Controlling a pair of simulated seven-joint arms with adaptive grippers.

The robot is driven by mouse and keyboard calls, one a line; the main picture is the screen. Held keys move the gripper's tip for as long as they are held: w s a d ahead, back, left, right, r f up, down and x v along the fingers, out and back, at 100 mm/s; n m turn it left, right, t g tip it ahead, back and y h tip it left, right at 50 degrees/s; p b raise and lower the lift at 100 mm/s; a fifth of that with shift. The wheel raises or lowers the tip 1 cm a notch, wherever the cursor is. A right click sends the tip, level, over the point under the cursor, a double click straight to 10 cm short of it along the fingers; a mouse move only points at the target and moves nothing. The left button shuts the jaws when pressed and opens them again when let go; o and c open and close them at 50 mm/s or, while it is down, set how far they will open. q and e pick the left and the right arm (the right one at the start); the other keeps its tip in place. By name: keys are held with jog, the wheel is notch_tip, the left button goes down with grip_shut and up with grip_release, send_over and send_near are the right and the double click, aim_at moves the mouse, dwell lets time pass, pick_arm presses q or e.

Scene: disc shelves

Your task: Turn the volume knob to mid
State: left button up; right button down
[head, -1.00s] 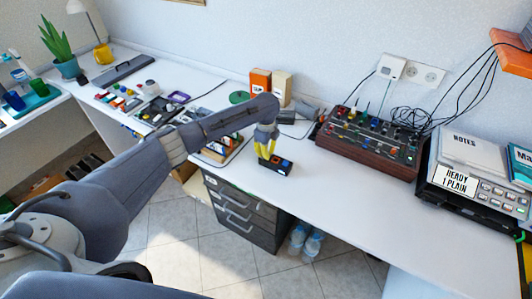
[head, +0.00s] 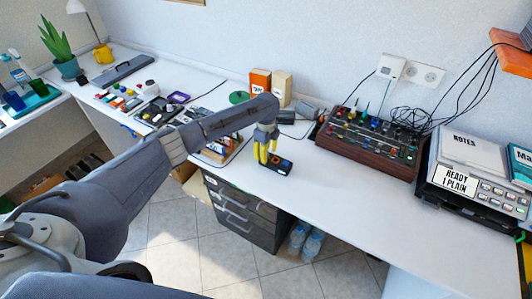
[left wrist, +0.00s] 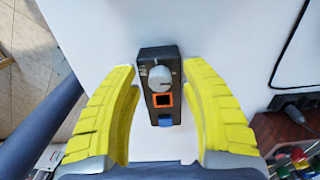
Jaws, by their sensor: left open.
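A small black box (head: 284,168) lies on the white desk (head: 340,190) near its front edge. In the left wrist view the box (left wrist: 147,108) carries a round grey knob (left wrist: 160,78) with a pale pointer mark, an orange-framed square (left wrist: 163,100) and a blue part (left wrist: 165,122). The print beside the knob is too small to read. My left gripper (head: 263,158) is over the box, its yellow fingers pointing down. In the wrist view the open fingers stand either side of the box, with gaps to the knob. My right gripper is not in view.
A wood-sided mixer (head: 365,153) with many knobs stands to the right, beside a grey machine (head: 470,187). Orange (head: 260,82) and cream (head: 282,88) boxes stand behind. Small items crowd the desk at left. The desk right of the black box is clear.

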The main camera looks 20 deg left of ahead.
pick_arm(q)
notch_tip(320, 180, up, 12)
dwell(0.6)
dwell(0.5)
